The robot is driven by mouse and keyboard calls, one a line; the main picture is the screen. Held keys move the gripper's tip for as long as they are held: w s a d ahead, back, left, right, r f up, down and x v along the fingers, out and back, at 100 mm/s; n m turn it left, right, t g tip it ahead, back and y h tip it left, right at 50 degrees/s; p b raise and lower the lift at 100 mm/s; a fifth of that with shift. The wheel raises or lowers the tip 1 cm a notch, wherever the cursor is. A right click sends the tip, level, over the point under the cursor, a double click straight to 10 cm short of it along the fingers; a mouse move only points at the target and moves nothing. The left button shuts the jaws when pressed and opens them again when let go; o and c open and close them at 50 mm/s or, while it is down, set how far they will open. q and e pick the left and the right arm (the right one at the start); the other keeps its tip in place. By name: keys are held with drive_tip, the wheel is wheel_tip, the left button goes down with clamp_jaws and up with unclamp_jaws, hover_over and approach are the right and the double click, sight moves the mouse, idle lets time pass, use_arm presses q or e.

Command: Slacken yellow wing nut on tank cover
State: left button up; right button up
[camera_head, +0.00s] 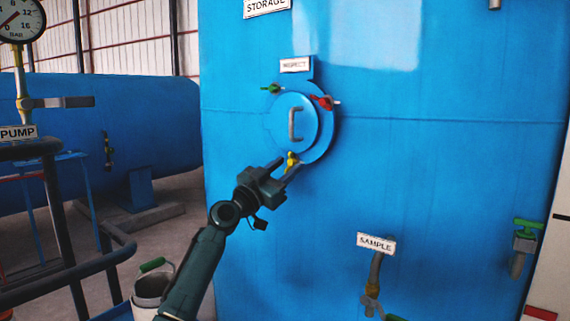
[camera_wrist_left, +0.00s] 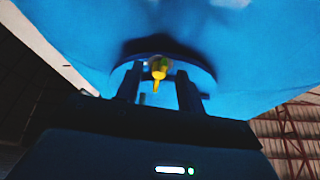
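The round blue tank cover (camera_head: 283,121) with a grey handle sits on the big blue tank under the INSPECT label. The yellow wing nut (camera_head: 292,158) is at the cover's bottom edge. A green wing nut (camera_head: 272,88) is at its upper left and a red one (camera_head: 323,102) at its upper right. My left gripper (camera_head: 289,166) is at the yellow nut with fingers apart. In the left wrist view the yellow wing nut (camera_wrist_left: 158,70) shows between the spread fingers of the left gripper (camera_wrist_left: 158,82); contact cannot be told. My right gripper is out of view.
A SAMPLE label (camera_head: 376,244) and its tap (camera_head: 372,290) are at lower right, with a green-handled valve (camera_head: 525,235) farther right. A bucket (camera_head: 150,285) and dark railings (camera_head: 75,285) stand at lower left. The tank face right of the cover is clear.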

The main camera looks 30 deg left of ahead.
use_arm(q)
drive_tip(key=shift+w+d+r, duration=0.1)
drive_tip(key=shift+w+r, duration=0.05)
drive_tip(key=shift+w, duration=0.15)
drive_tip(key=shift+c, duration=0.5)
clamp_jaws()
